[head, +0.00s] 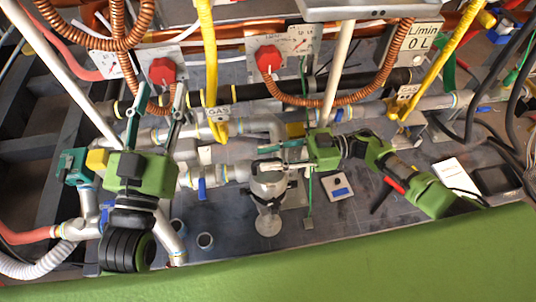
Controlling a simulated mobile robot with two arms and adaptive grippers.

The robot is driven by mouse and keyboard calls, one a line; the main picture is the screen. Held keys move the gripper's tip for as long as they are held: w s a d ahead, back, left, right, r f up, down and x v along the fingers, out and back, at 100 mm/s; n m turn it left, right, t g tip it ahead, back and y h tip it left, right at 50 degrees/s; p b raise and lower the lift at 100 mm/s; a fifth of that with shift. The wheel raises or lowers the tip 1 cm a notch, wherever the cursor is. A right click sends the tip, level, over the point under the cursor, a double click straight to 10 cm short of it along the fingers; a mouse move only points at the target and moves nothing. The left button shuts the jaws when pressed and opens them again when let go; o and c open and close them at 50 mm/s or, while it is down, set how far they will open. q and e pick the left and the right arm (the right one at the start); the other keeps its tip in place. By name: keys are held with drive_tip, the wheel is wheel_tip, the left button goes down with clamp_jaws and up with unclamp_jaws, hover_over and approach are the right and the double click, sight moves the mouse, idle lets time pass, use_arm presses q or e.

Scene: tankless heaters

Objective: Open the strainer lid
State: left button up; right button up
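What looks like the strainer (268,188) is a grey metal body on the pipework at lower centre. A round pale part (268,222) shows at its lower end; I cannot tell for sure which part is the lid. My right gripper (262,158) comes in from the right, with its fingers pointing left just above the strainer's upper end. Its fingers are apart, with no clear sign of a grip; whether they touch the strainer is unclear. My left gripper (157,100) is open and empty, its fingers pointing up toward the pipes below the left red knob (161,70).
Yellow gas pipes (211,60), copper coils (340,101) and white pipes (338,62) stand close behind the grippers. Blue-handled valves (202,189) sit left of the strainer. A small tag plate (337,187) and a notepad (455,176) lie to the right. A green surface (300,270) fills the front.

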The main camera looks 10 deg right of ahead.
drive_tip(key=d, duration=1.1)
drive_tip(key=shift+d, duration=0.25)
